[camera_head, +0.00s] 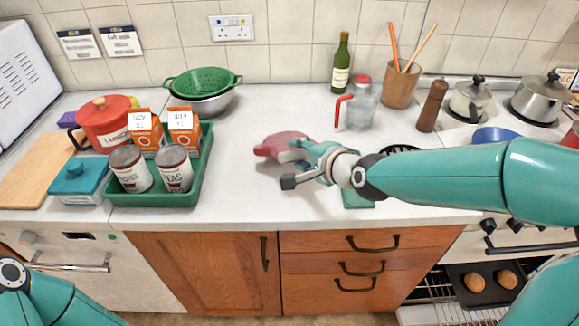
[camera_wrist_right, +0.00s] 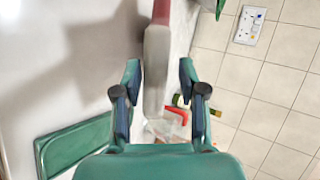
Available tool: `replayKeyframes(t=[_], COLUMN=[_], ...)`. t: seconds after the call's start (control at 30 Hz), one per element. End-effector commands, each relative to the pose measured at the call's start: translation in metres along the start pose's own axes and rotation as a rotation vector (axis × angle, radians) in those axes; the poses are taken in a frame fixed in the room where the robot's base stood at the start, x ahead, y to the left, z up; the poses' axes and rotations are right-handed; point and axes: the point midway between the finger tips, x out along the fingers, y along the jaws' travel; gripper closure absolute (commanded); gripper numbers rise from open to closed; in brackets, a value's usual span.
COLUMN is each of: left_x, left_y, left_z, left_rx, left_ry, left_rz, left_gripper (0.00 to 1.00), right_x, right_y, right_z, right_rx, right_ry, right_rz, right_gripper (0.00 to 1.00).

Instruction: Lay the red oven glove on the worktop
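The red oven glove (camera_head: 280,144) is over the middle of the worktop (camera_head: 258,188) in the head view, partly hidden by my right gripper (camera_head: 322,158). In the right wrist view the glove shows edge-on, with a red part (camera_wrist_right: 162,12) at the top and a pale grey part (camera_wrist_right: 156,65) between my fingers. My right gripper (camera_wrist_right: 160,76) is open, with narrow gaps on both sides of the glove. A shadow falls on the worktop beside it; whether the glove touches the surface I cannot tell. My left gripper is out of view.
A green tray (camera_head: 205,165) with tins and cartons stands left of the glove. A clear jug with a red handle (camera_head: 360,105), a bottle (camera_head: 341,65) and a utensil pot (camera_head: 400,88) stand behind. A flat green item (camera_head: 358,200) lies near the front edge. Pans stand right.

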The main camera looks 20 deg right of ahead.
Motion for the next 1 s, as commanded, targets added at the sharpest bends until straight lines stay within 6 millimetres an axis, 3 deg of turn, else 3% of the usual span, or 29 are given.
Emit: replayKeyframes(t=[0.37,1.0], left_x=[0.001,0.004], left_y=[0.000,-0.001], left_z=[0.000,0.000], left_rx=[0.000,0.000], left_ry=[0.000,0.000], left_rz=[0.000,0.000], left_gripper=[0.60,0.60], right_x=[-0.006,-0.077], right_y=[-0.002,-0.002], right_z=[0.000,0.001], right_rx=[-0.001,-0.002], right_ry=[0.001,0.000], right_rz=[-0.006,-0.007], right_gripper=[0.57,0.57])
